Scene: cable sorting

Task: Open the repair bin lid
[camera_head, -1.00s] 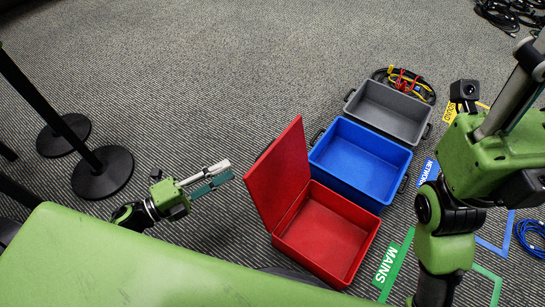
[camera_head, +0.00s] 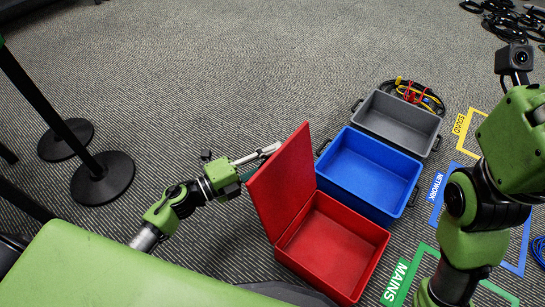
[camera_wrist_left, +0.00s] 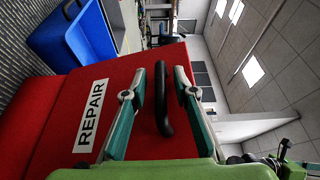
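The red repair bin (camera_head: 335,238) stands on the floor with its lid (camera_head: 282,182) raised steeply, and its empty inside shows. In the left wrist view a red panel (camera_wrist_left: 130,75) carries a white REPAIR label (camera_wrist_left: 91,115) and a black handle (camera_wrist_left: 162,105). My left gripper (camera_head: 262,160) is at the outer side of the raised lid. In the left wrist view its two fingers (camera_wrist_left: 170,68) are apart, one on each side of the handle in the picture. Contact with the handle cannot be told. My right arm (camera_head: 460,205) is at the right; its fingers do not show.
An open blue bin (camera_head: 370,170) and an open grey bin (camera_head: 398,120) stand behind the red one. Cables (camera_head: 420,93) lie beyond the grey bin. Black posts with a round base (camera_head: 103,178) stand at the left. Open carpet lies behind my left arm.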

